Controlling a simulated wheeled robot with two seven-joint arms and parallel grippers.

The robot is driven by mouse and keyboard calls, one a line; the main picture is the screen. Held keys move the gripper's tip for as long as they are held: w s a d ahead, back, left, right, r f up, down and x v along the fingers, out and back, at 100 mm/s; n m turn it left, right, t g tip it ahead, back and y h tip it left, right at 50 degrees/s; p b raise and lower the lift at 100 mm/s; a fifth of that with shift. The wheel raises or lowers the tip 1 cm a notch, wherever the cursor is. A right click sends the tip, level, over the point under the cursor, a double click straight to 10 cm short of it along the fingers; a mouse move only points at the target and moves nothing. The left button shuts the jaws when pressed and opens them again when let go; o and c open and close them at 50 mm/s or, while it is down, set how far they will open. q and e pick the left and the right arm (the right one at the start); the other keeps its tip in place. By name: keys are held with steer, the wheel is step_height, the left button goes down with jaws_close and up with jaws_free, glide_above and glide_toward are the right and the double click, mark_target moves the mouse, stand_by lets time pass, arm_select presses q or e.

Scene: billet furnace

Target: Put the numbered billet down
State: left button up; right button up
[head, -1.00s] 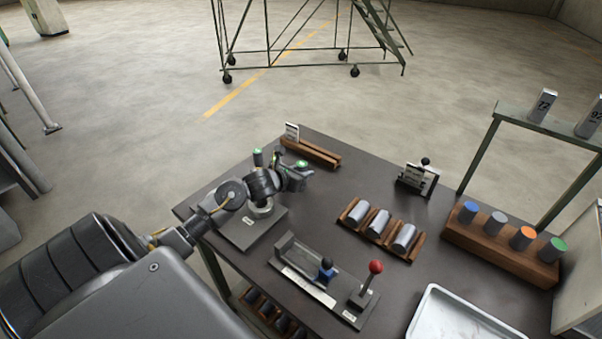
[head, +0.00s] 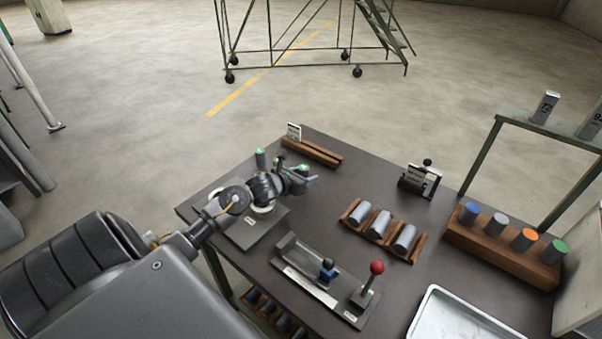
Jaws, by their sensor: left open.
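My left gripper (head: 302,181) is open over the back left of the dark table. It is near a grey plate (head: 247,232) bearing a pale ring (head: 263,209), partly hidden by my wrist. I see nothing held between its fingers, though they are small in view. Three grey billets (head: 379,223) lie side by side in a wooden cradle (head: 352,224) to the right of the gripper, apart from it. I cannot read a number on any of them. My right gripper is out of view.
An empty-looking wooden rail (head: 312,152) lies at the back edge. A small black-knobbed stand (head: 427,178), a red-knobbed lever (head: 376,268), a slide fixture (head: 302,274), a white tray (head: 440,315) and a wooden block (head: 487,241) with colour-topped cylinders take up the rest.

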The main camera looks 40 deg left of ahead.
arm_select(q)
steer(key=shift+s+r, duration=0.1)
steer(key=shift+r, duration=0.1)
steer(key=b+v, duration=0.1)
steer(key=v, duration=1.1)
steer(key=shift+f+b, duration=0.1)
steer(key=shift+b, duration=0.25)
